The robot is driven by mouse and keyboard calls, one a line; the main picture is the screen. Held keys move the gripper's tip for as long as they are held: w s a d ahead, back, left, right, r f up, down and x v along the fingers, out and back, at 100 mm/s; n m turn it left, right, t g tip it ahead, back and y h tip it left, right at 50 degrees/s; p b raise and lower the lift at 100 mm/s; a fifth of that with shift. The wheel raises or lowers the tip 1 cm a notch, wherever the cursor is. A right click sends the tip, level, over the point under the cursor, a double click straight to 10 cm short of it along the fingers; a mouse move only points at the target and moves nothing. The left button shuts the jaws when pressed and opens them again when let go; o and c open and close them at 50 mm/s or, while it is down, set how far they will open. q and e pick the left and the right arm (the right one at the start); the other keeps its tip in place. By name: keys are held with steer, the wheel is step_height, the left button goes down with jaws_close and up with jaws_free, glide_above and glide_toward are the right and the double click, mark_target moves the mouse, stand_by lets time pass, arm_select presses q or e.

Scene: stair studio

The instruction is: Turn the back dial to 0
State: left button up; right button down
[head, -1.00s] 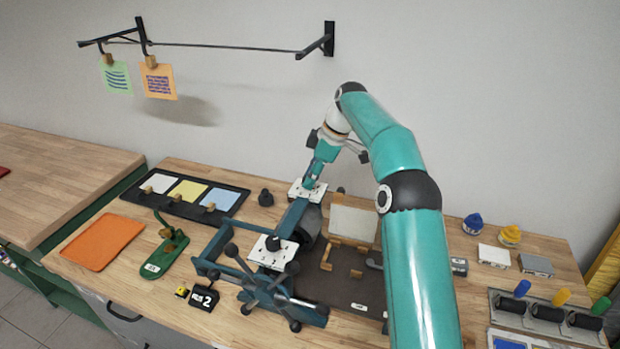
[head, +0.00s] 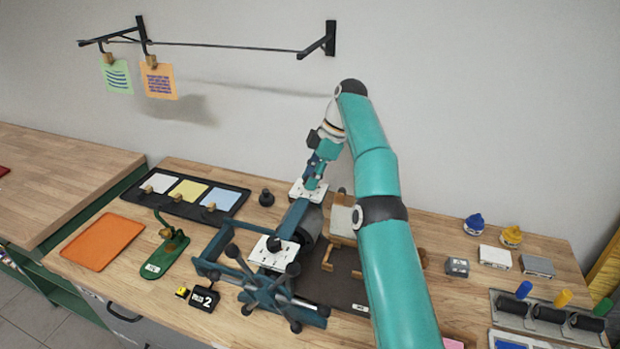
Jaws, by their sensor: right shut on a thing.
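The teal press (head: 296,217) stands on the wooden bench with two white dial plates. The back dial plate (head: 321,193) is at the far end of the press. My right gripper (head: 311,184) points down at this plate and is shut on the back dial's knob, which the fingers hide. The dial's marks are too small to read. The front dial (head: 274,243) has a black knob on its white plate, nearer to me. My left gripper is out of view.
A spoked wheel (head: 265,285) is at the press's front. A black tray with colored cards (head: 188,189), an orange tray (head: 103,241) and a green tool (head: 166,252) lie left. Ink rollers (head: 548,313) lie right. My right arm covers the bench right of the press.

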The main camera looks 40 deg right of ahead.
steer(key=shift+s+a+f, duration=0.15)
steer(key=shift+a+f, duration=0.05)
steer(key=shift+f, duration=0.1)
steer(key=c, duration=1.1)
jaws_free()
steer(key=shift+o, duration=1.2)
steer(key=shift+s+r, duration=0.15)
steer(key=shift+r, duration=0.05)
